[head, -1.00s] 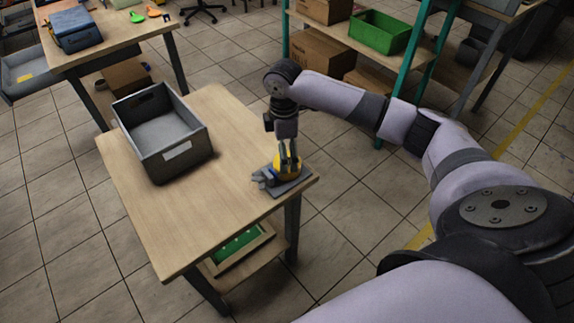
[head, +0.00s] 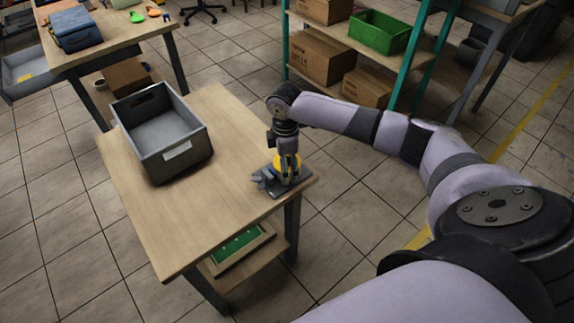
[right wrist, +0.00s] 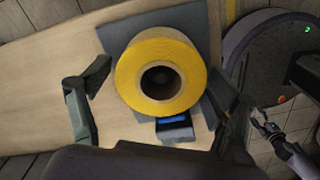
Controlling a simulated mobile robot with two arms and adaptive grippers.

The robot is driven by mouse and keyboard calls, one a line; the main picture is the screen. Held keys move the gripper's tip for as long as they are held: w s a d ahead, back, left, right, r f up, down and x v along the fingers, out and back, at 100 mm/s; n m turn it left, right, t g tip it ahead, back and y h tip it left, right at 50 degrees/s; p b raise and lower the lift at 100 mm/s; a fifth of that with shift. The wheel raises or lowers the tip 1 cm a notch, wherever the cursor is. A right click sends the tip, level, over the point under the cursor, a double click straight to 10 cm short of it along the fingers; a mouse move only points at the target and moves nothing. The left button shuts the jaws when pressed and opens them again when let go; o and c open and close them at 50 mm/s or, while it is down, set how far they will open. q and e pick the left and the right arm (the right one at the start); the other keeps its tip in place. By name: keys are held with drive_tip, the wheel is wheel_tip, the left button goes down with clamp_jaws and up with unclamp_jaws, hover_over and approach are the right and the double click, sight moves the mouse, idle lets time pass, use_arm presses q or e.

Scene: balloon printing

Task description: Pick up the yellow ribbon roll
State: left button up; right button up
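The yellow ribbon roll (right wrist: 160,76) sits on a dark grey base plate (right wrist: 120,38) near the table's right corner, its round hole facing the right wrist camera. In the head view the roll (head: 279,163) is partly hidden by my right gripper (head: 289,178). My right gripper (right wrist: 158,108) is open, with one finger on the left of the roll and the other on its right. The fingers look apart from the roll in the right wrist view; their exact height cannot be told.
A grey open bin (head: 163,165) stands on the wooden table (head: 190,222), left of the roll. A small dark block with a blue part (right wrist: 174,127) is beside the roll. A shelf with a green crate (head: 381,31) and cardboard boxes stands behind. The table's middle is clear.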

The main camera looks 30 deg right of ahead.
drive_tip(key=c, duration=1)
drive_tip(key=shift+r, duration=0.1)
